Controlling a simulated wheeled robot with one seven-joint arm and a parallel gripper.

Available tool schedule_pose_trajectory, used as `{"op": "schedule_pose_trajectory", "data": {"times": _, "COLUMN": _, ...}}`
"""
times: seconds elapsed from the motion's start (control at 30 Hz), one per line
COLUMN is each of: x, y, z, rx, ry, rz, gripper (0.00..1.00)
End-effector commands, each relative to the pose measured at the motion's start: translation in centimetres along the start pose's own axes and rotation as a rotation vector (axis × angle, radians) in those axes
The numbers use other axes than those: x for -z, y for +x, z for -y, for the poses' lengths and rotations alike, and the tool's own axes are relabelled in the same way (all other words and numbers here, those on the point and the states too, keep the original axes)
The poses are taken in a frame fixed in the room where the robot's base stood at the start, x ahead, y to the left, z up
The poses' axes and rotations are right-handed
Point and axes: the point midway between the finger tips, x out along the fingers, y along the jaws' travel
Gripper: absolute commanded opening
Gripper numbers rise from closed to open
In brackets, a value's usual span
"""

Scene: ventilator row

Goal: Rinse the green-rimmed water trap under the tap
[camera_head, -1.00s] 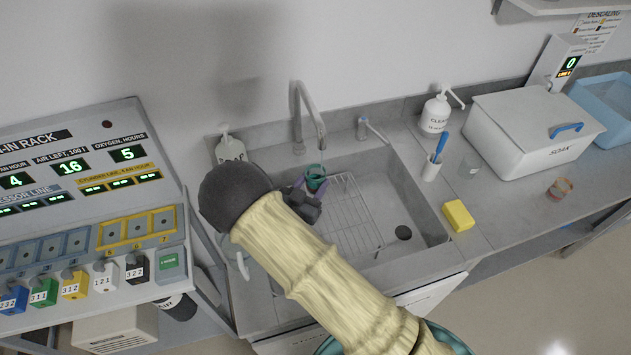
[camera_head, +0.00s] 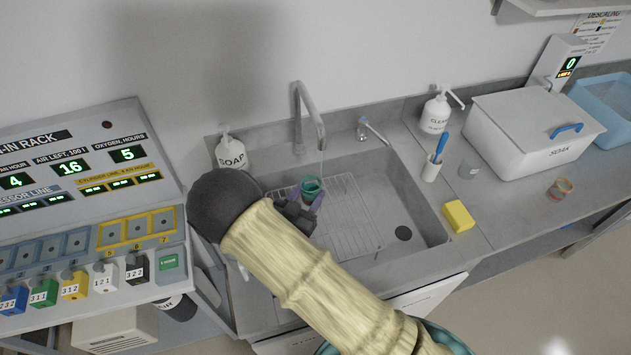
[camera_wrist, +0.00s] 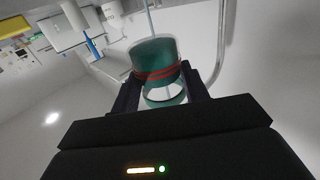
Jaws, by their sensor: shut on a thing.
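The green-rimmed water trap (camera_head: 311,187) is a small green cup held over the sink (camera_head: 420,205), below the tap (camera_head: 304,108). In the wrist view the trap (camera_wrist: 158,65) shows a green body with red bands, between my two fingers. My gripper (camera_wrist: 160,90) is shut on it; in the head view my gripper (camera_head: 303,205) is partly hidden by my arm. A thin stream of water (camera_head: 322,167) comes down from the spout close to the trap's back right edge. I cannot tell whether it enters the trap.
A wire rack (camera_head: 350,225) lies in the sink. A soap bottle (camera_head: 230,153) stands at the back left, a tap lever (camera_head: 372,130) at the back. A yellow sponge (camera_head: 458,216), brush cup (camera_head: 432,170), orange-rimmed cup (camera_head: 560,188) and white soak box (camera_head: 535,125) are on the right.

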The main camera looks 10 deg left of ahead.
Motion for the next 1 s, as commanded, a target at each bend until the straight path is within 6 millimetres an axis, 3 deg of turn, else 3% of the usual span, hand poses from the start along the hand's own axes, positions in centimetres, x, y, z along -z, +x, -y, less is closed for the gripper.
{"op": "schedule_pose_trajectory", "data": {"times": 0.63, "x": 0.1, "y": -3.9, "z": -0.7, "rx": 0.001, "ry": 0.000, "rz": -0.001, "gripper": 0.19}}
{"op": "schedule_pose_trajectory", "data": {"times": 1.0, "x": 0.1, "y": -4.1, "z": -0.7, "rx": -0.001, "ry": 0.000, "rz": -0.001, "gripper": 0.19}}
